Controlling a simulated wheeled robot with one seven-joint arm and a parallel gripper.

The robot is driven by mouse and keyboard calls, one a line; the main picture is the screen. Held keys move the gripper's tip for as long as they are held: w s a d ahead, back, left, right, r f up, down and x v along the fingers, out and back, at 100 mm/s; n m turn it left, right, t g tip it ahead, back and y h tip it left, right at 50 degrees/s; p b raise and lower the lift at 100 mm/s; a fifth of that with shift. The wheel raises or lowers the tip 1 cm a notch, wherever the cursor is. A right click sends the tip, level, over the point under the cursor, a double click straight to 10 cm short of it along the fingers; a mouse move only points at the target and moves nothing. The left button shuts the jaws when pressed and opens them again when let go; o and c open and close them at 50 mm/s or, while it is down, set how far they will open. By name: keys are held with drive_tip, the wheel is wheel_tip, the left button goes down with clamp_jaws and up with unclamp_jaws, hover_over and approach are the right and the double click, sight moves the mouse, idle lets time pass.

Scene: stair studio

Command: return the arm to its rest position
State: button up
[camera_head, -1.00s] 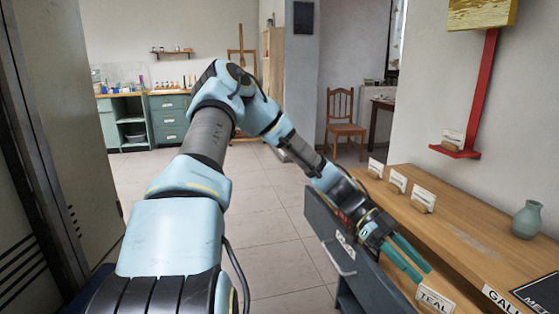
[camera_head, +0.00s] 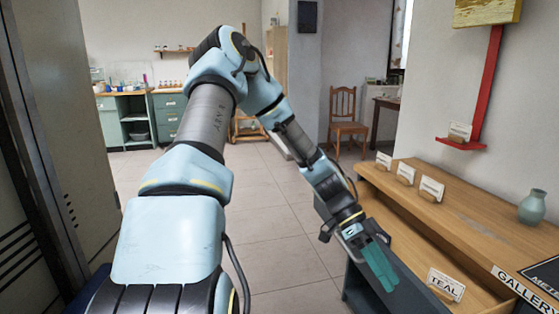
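My arm reaches up from the bottom left, bends at the elbow near the top middle, and slopes down to the right. My gripper (camera_head: 379,267) has teal fingers and hangs in front of the dark side of the wooden counter (camera_head: 470,222). The fingers overlap in this view, so I cannot tell whether there is a gap between them. No held object shows.
A TEAL card (camera_head: 445,285) stands on the counter close to the right of my gripper. A wooden chair (camera_head: 343,122) stands behind. Tiled floor (camera_head: 265,235) is clear.

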drive_tip(key=w+a+f+n+t+y+b, duration=0.2)
drive_tip(key=a+n, duration=0.3)
drive_tip(key=a, duration=0.2)
drive_tip(key=w+a+f+n+t+y+b, duration=0.1)
drive_tip(key=w+a+f+n+t+b, duration=0.2)
drive_tip(key=a, duration=0.4)
drive_tip(key=a+r+n+t+y+b, duration=0.1)
drive_tip(key=a+r+n+t+b, duration=0.15)
drive_tip(key=a+n, duration=0.5)
drive_tip(key=a+r+n+t+y+b, duration=0.1)
drive_tip(key=a+r+n+t+y, duration=0.15)
drive_tip(key=a+n, duration=0.5)
wheel_tip(320, 180, up, 15)
drive_tip(key=p, duration=1.5)
drive_tip(key=shift+h, duration=0.35)
drive_tip(key=shift+s, duration=0.1)
drive_tip(key=shift+c, duration=0.4)
